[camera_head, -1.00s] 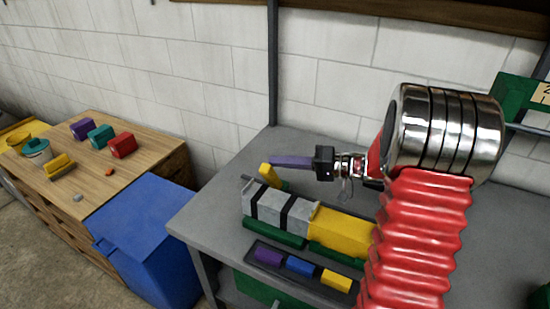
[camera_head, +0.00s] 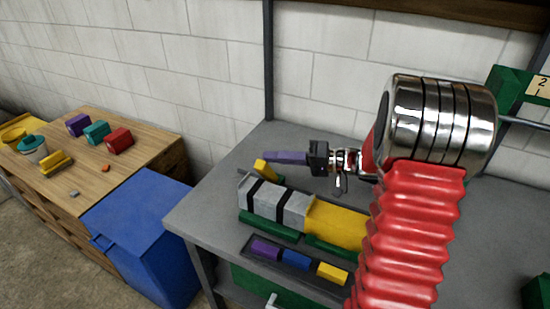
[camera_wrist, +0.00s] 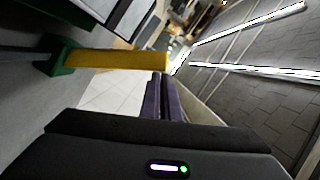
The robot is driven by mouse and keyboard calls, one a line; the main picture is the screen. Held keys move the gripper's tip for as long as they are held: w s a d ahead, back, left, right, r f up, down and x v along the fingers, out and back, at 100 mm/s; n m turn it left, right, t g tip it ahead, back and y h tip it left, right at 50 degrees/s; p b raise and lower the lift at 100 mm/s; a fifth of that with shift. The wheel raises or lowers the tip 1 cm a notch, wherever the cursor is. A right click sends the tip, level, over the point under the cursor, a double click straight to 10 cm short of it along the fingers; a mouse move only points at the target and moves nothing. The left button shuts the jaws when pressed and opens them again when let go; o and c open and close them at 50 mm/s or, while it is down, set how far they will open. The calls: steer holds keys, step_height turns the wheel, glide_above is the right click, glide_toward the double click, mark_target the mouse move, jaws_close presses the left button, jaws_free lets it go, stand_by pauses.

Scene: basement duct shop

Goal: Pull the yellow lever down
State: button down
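The yellow lever (camera_head: 265,168) sticks up at the back left end of a grey and yellow unit on the grey workbench. In the wrist view the lever (camera_wrist: 115,60) is a long yellow bar running from a green base (camera_wrist: 56,60) at the left to a free end near the picture's middle. My gripper (camera_head: 266,156) points left, with its purple fingers together and nothing seen between them. In the wrist view its fingertips (camera_wrist: 160,76) are right by the lever's free end. I cannot tell whether they touch it.
The unit's grey body with black bands (camera_head: 275,205) and yellow section (camera_head: 335,224) lies below my gripper. A dark tray (camera_head: 281,268) holds purple, blue and yellow blocks. A blue bin (camera_head: 150,235) and wooden table (camera_head: 150,150) stand left. The bench behind my gripper is clear.

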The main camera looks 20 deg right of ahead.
steer(key=s+d+r, duration=0.3)
steer(key=s+d, duration=0.1)
steer(key=d, duration=0.6)
steer(key=shift+d, duration=0.2)
steer(key=shift+r, duration=0.1)
steer(key=s+a+g+h, duration=0.1)
steer(key=s+a+g, duration=0.1)
steer(key=a, duration=0.3)
steer(key=s+a+n+g+h, duration=0.1)
steer(key=s+a+g, duration=0.1)
steer(key=a, duration=0.4)
steer(key=s+a+g+h, duration=0.1)
steer(key=s+a+g, duration=0.2)
steer(key=a, duration=0.2)
steer(key=s+a+n+t+h, duration=0.1)
steer(key=s+a+h, duration=0.4)
steer(key=s+h, duration=0.5)
steer(key=shift+s+t, duration=0.7)
steer(key=shift+s, duration=1.1)
steer(key=shift+a, duration=0.1)
